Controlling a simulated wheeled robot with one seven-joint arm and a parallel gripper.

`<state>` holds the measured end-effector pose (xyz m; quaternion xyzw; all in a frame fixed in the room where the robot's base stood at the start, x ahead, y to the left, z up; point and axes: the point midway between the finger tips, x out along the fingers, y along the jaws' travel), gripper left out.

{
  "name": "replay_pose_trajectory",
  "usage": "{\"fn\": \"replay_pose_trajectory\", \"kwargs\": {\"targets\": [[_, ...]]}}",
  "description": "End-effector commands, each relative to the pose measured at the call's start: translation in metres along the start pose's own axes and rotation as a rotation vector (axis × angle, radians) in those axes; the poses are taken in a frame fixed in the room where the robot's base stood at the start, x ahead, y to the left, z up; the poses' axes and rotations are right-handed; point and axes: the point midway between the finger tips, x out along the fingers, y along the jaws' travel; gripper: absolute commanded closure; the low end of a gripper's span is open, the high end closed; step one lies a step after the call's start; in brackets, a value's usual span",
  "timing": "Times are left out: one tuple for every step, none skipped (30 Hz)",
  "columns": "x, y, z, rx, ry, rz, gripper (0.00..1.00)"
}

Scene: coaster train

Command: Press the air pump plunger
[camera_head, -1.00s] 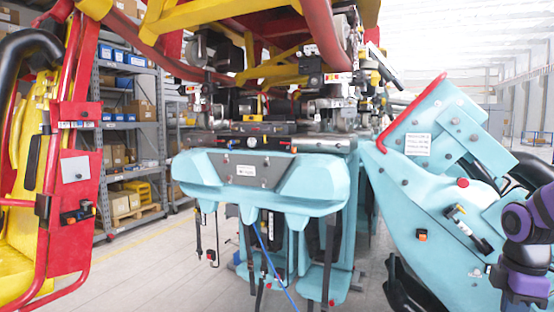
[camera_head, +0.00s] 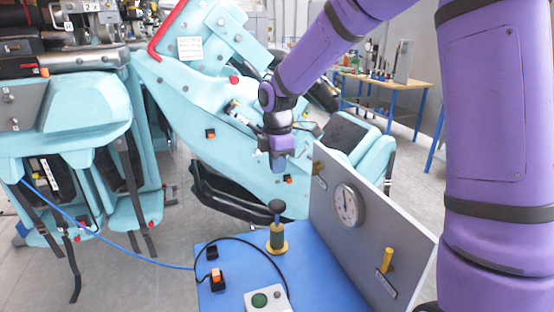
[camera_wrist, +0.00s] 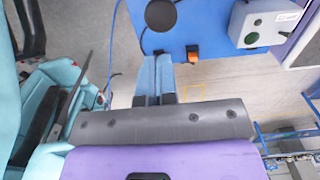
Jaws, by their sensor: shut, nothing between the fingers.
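The air pump (camera_head: 277,238) stands upright on a blue bench top, with a round black knob on its plunger, an olive body and a yellow base. In the wrist view the plunger's black knob (camera_wrist: 160,15) shows from above at the top edge, just beyond the fingertips. My gripper (camera_head: 279,172) points down, above the pump and apart from it in the head view. In the wrist view my gripper's fingers (camera_wrist: 153,60) are together with nothing between them. Whether the plunger is up or partly down is hard to tell.
The blue bench top (camera_head: 325,262) also holds an orange switch (camera_head: 217,279) and a grey box with a green button (camera_head: 262,300). An upright grey panel with a gauge (camera_head: 348,206) stands right of the pump. Light-blue coaster cars (camera_head: 75,110) stand behind; a blue hose (camera_head: 140,260) runs left.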

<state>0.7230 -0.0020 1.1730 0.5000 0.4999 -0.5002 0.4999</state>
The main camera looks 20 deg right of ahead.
Motion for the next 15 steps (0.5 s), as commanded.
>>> {"fn": "replay_pose_trajectory", "kwargs": {"targets": [[0.011,-0.001,0.000,-0.001,0.001,-0.005,1.00],[0.017,-0.001,0.000,0.000,0.000,-0.005,1.00],[0.024,-0.001,0.000,0.000,0.000,-0.004,1.00],[0.030,-0.001,0.000,-0.001,0.000,-0.005,1.00],[0.036,-0.001,0.000,-0.001,0.000,-0.006,1.00],[0.043,-0.001,-0.001,-0.001,0.001,-0.004,1.00],[0.048,-0.001,-0.001,-0.002,0.000,-0.004,1.00],[0.054,-0.001,-0.001,-0.002,0.001,-0.004,1.00],[0.060,-0.001,-0.001,-0.002,0.000,-0.004,1.00],[0.065,-0.001,-0.001,-0.002,0.000,-0.004,1.00],[0.070,-0.001,-0.001,-0.001,0.000,-0.004,1.00],[0.075,-0.001,-0.001,-0.001,0.000,-0.004,1.00],[0.079,-0.001,0.000,-0.001,-0.001,-0.003,1.00],[0.082,-0.001,-0.001,-0.001,-0.001,-0.002,1.00],[0.086,0.000,-0.001,-0.002,-0.002,-0.002,1.00]]}}
